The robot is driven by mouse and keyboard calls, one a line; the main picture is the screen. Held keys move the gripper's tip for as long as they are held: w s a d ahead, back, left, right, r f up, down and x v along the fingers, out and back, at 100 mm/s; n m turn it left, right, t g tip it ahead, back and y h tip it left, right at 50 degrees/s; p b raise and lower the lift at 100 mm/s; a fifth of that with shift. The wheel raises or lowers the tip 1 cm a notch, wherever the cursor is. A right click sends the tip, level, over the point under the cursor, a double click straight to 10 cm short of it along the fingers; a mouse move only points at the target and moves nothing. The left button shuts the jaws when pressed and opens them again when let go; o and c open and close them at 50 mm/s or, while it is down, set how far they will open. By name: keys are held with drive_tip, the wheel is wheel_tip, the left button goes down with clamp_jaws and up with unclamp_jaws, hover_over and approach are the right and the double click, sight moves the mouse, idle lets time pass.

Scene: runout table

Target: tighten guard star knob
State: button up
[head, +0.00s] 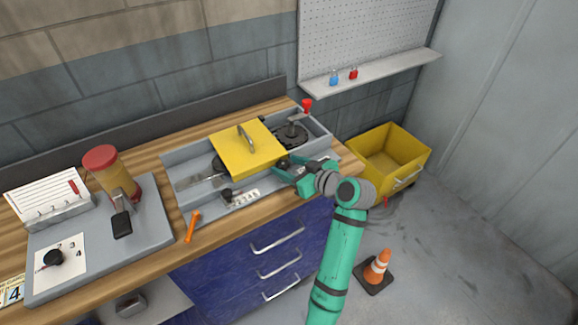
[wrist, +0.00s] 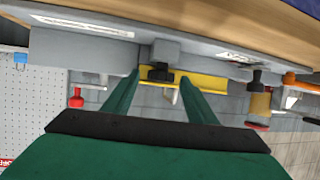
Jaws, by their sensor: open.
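The yellow guard (head: 245,150) lies closed over the middle of the grey machine bed, with a metal handle on top. A dark star knob (head: 284,163) sits at the guard's front right corner. In the wrist view the black knob (wrist: 160,73) is between the tips of my gripper (wrist: 158,80), with the yellow guard edge (wrist: 215,82) behind it. In the head view my gripper (head: 288,171) reaches the knob from the front right. Its fingers are open, one on each side of the knob, with gaps visible. The fingers partly hide the knob in the head view.
A red-knobbed lever (head: 307,105) stands at the bed's back right. A yellow bin (head: 390,158) and a cone (head: 377,268) stand right.

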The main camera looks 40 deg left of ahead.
drive_tip(key=c, duration=1.1)
drive_tip(key=shift+o, duration=0.2)
drive_tip(key=shift+s+t, duration=0.1)
drive_tip(key=shift+t, duration=0.2)
drive_tip(key=m+t+h, duration=0.1)
drive_tip(key=m+t, duration=0.2)
drive_tip(key=m, duration=0.1)
drive_tip(key=shift+s+a+t+h, duration=0.1)
drive_tip(key=shift+s+t+h, duration=0.3)
drive_tip(key=shift+s+a+m+t+h, duration=0.15)
drive_tip(key=shift+m+t+h, duration=0.3)
drive_tip(key=shift+m+t, duration=0.1)
drive_tip(key=shift+s+a+m+t+h, duration=0.1)
drive_tip(key=shift+m+t+h, duration=0.35)
drive_tip(key=shift+m, duration=0.1)
drive_tip(key=o, duration=1.1)
drive_tip(key=shift+c, duration=0.2)
